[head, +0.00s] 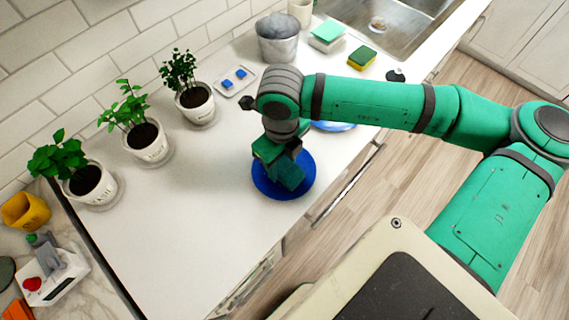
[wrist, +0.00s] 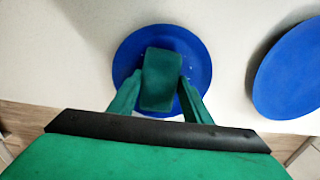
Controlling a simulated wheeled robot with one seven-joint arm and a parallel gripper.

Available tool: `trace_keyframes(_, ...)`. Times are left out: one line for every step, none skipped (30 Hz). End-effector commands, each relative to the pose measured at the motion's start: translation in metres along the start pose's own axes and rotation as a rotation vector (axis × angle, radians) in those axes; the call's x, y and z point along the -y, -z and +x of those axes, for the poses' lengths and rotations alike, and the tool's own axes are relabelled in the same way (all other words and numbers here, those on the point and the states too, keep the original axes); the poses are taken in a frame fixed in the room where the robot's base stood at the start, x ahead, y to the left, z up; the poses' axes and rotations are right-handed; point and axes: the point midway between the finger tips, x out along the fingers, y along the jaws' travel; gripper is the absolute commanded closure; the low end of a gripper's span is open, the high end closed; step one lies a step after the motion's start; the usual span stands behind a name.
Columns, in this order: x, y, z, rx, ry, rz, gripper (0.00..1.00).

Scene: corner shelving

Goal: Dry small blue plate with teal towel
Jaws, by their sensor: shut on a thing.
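A small blue plate (head: 302,187) lies flat on the white counter under my gripper. It also shows in the wrist view (wrist: 197,57), with a few light specks on it. My gripper (head: 282,168) points down over the plate. In the wrist view, my gripper (wrist: 158,95) is shut on the folded teal towel (wrist: 160,78), which is held between the two fingers. The towel lies over the middle of the plate; I cannot tell whether it presses on it. A second blue plate (wrist: 290,70) lies to the right in the wrist view; in the head view my arm mostly hides it.
Several potted plants (head: 147,140) line the wall on the left. A white dish with blue pieces (head: 234,81), a grey metal pot (head: 278,40), sponges (head: 362,57) and a sink (head: 385,25) are towards the back. The counter front left of the plate is clear.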

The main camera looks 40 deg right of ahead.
Motion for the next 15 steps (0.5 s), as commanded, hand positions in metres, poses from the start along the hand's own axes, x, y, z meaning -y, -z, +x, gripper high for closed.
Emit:
trace_keyframes(0.001, -0.004, 0.0, 0.0, 0.0, 0.0, 0.73)
trace_keyframes(0.001, -0.006, 0.0, 0.0, 0.0, -0.001, 0.73)
trace_keyframes(0.002, -0.01, 0.0, 0.0, 0.0, -0.001, 0.73)
trace_keyframes(0.002, -0.012, 0.001, 0.0, 0.0, -0.001, 0.73)
trace_keyframes(0.003, -0.014, 0.001, 0.0, 0.0, -0.001, 0.73)
trace_keyframes(0.003, -0.017, 0.001, 0.0, 0.0, -0.001, 0.73)
trace_keyframes(0.003, -0.019, 0.001, 0.0, 0.0, -0.001, 0.73)
trace_keyframes(0.004, -0.02, 0.001, 0.0, 0.0, 0.0, 0.73)
trace_keyframes(0.004, -0.022, 0.001, 0.0, 0.0, 0.0, 0.73)
trace_keyframes(0.004, -0.022, 0.001, 0.0, 0.0, 0.0, 0.73)
trace_keyframes(0.005, -0.023, 0.001, 0.001, 0.0, 0.0, 0.73)
trace_keyframes(0.006, -0.023, 0.001, 0.001, 0.0, 0.001, 0.73)
trace_keyframes(0.007, -0.022, 0.001, 0.001, 0.0, 0.001, 0.73)
trace_keyframes(0.008, -0.022, 0.0, 0.001, 0.0, 0.001, 0.73)
trace_keyframes(0.01, -0.022, 0.0, 0.001, 0.0, 0.002, 0.73)
